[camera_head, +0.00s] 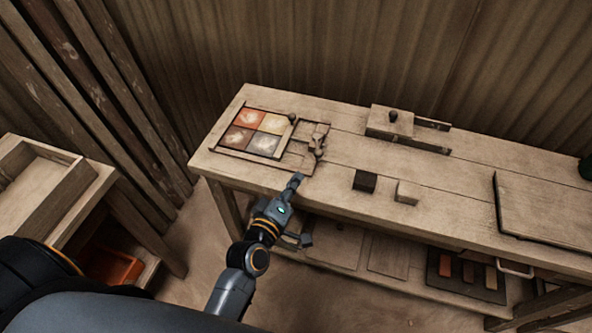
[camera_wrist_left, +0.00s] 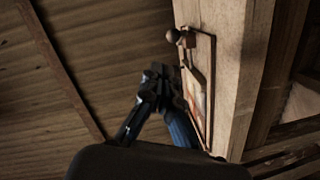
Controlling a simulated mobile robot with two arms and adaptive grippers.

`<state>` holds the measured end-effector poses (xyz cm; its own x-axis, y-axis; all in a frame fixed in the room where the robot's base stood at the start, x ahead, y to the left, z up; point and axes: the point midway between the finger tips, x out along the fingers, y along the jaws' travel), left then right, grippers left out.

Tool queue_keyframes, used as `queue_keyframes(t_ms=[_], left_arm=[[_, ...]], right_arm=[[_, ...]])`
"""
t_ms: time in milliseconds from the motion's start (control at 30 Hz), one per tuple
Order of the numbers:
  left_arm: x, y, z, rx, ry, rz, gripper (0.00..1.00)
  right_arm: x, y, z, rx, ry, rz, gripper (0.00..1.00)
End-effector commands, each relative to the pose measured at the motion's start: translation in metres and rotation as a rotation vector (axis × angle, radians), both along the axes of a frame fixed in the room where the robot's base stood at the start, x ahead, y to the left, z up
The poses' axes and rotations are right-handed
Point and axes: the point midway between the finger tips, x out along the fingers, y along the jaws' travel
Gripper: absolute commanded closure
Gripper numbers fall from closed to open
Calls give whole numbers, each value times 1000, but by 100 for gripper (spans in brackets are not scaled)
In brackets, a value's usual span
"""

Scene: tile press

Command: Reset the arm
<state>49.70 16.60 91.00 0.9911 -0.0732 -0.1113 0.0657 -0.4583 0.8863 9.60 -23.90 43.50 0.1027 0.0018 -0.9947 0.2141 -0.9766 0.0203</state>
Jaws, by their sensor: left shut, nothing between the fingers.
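My left arm comes in from the lower left in the head view. Its gripper (camera_head: 296,182) is shut and empty, at the near edge of the long wooden workbench (camera_head: 340,180), just in front of the tile press frame (camera_head: 304,165). The frame holds orange, cream and grey tiles, such as the orange tile (camera_head: 251,118), and has a dark knob on its right side. In the left wrist view the shut gripper (camera_wrist_left: 158,75) shows beside the bench edge, with the round knob (camera_wrist_left: 173,36) of the press ahead. My right gripper is not in view.
A dark block (camera_head: 365,181) and a pale block (camera_head: 407,192) sit right of the gripper. A knobbed wooden box (camera_head: 390,123) stands at the back. A flat board (camera_head: 547,208) lies right. A lower shelf holds a dark tray (camera_head: 466,276). A side table (camera_head: 95,190) stands left.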

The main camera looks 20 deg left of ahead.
Motion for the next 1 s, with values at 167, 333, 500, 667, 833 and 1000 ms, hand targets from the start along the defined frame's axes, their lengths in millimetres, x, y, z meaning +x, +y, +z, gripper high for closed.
queue_keyframes(t_ms=[167,333,500,667,833,1000], left_arm=[[-6,-2,1,1,-1,1,100],[-6,-2,1,1,-1,1,100],[-6,-2,1,1,-1,1,100],[-6,-2,-1,3,3,-1,100],[-12,-11,-50,78,94,-40,100],[-45,-26,-164,269,305,-154,100]], right_arm=[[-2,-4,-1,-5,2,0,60],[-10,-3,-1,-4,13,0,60],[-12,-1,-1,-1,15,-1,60],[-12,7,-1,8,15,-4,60],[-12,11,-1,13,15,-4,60],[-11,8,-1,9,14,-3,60]])
